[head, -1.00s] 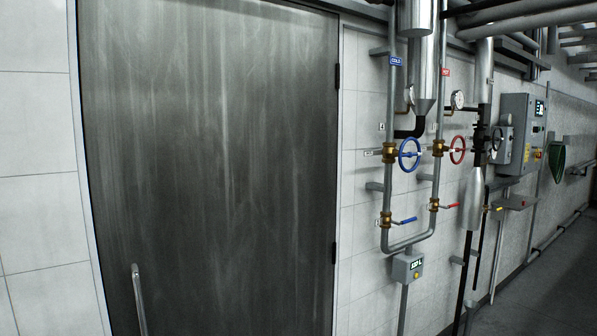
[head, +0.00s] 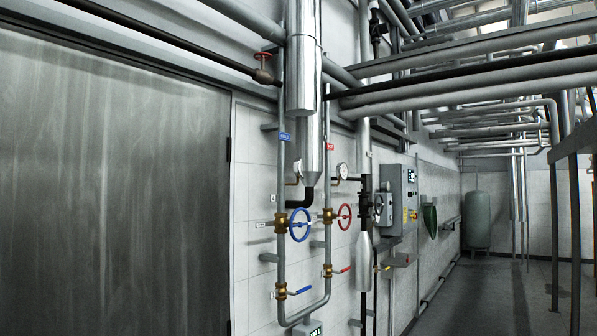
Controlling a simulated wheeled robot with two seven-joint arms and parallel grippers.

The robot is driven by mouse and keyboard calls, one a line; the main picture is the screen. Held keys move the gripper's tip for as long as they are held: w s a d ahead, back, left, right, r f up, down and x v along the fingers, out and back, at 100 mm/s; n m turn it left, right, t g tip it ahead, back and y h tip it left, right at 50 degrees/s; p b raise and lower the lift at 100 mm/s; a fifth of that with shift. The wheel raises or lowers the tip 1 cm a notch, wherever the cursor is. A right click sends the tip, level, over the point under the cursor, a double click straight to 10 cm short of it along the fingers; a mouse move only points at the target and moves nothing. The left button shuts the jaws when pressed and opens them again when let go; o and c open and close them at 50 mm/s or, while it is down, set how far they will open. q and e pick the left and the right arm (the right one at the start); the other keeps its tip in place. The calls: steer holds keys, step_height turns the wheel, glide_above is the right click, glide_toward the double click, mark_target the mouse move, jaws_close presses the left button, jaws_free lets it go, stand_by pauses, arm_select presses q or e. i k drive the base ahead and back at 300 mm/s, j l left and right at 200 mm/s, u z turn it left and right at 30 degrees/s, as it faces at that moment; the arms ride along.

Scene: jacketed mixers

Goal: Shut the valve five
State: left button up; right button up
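Several valves show on the wall pipes; their small number tags are too small to read, so I cannot tell which is valve five. A blue handwheel (head: 300,225) sits on the cold pipe and a red handwheel (head: 345,217) on the hot pipe. Below them are a blue lever (head: 303,290) and a red lever (head: 342,270) on brass bodies. A small red handwheel (head: 263,56) is high on a dark pipe. A dark handwheel (head: 379,208) and a yellow lever (head: 383,267) are further right. Neither gripper is in view.
A large grey metal door (head: 110,190) fills the left. A grey control box (head: 398,200) and a green hose reel or similar item (head: 430,220) hang further along the wall. A green tank (head: 478,220) stands at the far end. The floor (head: 480,300) at right is clear, with posts beside it.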

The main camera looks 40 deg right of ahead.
mark_target(340, 217)
steer(key=z, duration=1.45)
